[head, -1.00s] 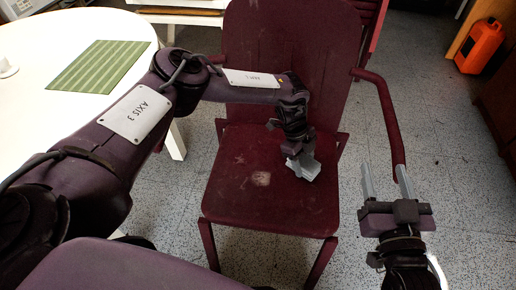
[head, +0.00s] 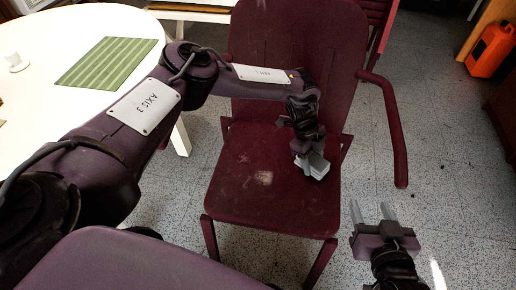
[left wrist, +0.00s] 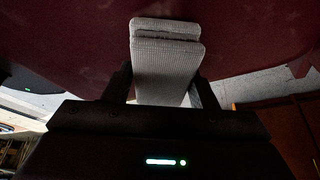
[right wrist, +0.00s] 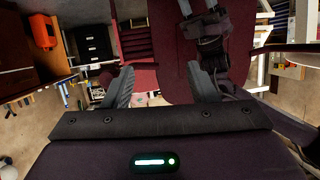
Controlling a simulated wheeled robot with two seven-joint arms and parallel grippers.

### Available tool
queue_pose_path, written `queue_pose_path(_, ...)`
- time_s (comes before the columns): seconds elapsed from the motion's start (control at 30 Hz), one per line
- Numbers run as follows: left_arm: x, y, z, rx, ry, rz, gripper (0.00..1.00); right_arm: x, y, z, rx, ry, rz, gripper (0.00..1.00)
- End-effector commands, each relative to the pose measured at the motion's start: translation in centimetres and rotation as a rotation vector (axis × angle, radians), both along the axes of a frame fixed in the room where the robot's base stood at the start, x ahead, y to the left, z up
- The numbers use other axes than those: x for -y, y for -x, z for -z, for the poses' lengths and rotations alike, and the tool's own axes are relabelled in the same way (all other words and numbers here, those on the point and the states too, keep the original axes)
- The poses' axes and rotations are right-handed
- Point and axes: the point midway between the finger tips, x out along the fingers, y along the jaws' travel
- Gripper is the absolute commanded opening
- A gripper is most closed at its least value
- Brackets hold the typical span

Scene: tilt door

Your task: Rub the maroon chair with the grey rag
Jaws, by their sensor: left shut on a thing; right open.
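The maroon chair (head: 250,190) stands in the middle of the head view, with pale worn marks on its seat. My left gripper (head: 308,158) points down over the right part of the seat. It is shut on the grey rag (head: 315,167), which is folded and ribbed. The rag (left wrist: 165,60) fills the space between the fingers in the left wrist view, close against the maroon surface; I cannot tell for sure whether it touches. My right gripper (head: 372,212) is open and empty, to the right of the chair below its armrest (head: 400,170).
An orange container (head: 489,50) is at the back right. The speckled floor (head: 445,140) right of the chair is clear.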

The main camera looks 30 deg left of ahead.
Motion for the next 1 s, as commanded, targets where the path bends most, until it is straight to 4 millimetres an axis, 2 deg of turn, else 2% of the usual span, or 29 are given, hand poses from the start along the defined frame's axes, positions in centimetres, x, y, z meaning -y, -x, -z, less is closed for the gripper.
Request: queue_pose_path(1.0, 0.1, 0.2, -1.0, -0.005, -0.002, -0.001, 0.31, 1.1, 5.3, 7.7, -0.383, 0.154, -0.031, 0.53)
